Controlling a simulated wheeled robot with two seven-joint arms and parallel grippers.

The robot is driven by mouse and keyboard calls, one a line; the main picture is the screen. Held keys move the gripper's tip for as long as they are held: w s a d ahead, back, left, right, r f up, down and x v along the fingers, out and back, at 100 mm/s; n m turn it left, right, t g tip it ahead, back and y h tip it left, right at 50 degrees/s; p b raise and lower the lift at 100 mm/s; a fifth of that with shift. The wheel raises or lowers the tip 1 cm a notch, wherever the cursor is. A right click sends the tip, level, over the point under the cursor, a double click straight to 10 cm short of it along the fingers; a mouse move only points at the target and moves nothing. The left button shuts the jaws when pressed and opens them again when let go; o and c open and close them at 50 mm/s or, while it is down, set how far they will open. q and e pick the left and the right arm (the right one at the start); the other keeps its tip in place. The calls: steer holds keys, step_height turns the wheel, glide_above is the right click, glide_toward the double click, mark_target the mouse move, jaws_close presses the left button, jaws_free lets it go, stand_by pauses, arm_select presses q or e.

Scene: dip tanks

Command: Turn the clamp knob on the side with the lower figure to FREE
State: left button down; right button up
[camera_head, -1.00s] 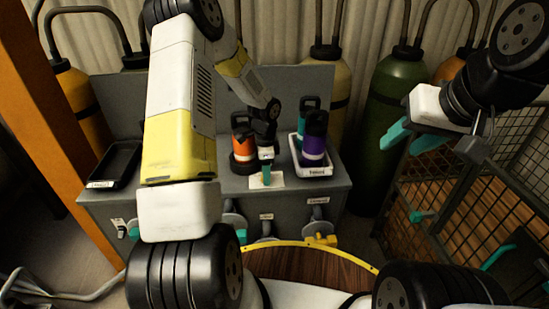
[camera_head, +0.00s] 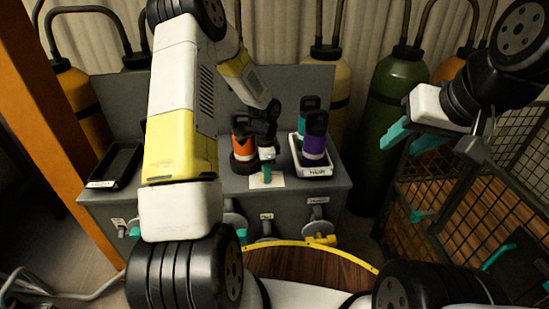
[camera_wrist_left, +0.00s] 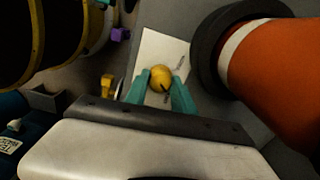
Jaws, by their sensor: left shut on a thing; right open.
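A small yellow knob (camera_wrist_left: 160,78) with a dark pointer mark stands over a white card (camera_wrist_left: 157,48) in the left wrist view. The print on the card is too small to read. My left gripper (camera_wrist_left: 160,92) is shut on the knob, with one teal finger on each side. In the head view this gripper (camera_head: 266,172) is low over the bench top, at the white card (camera_head: 277,181); the knob is hidden there. My right gripper (camera_head: 408,136) is open and empty, in the air at the right.
An orange bottle (camera_head: 243,146) stands close to my left gripper. A white tray (camera_head: 311,170) holds a purple bottle (camera_head: 314,140) and a teal one. A black tray (camera_head: 115,165) lies at the left. A wire cage (camera_head: 450,190) and a green cylinder (camera_head: 391,115) are at the right.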

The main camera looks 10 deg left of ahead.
arm_select(q)
steer(key=n, duration=0.8)
steer(key=shift+n, duration=0.3)
steer(key=n, duration=0.4)
steer(key=shift+n, duration=2.3)
steer(key=c, duration=1.1)
jaws_free()
steer(key=shift+o, duration=0.2)
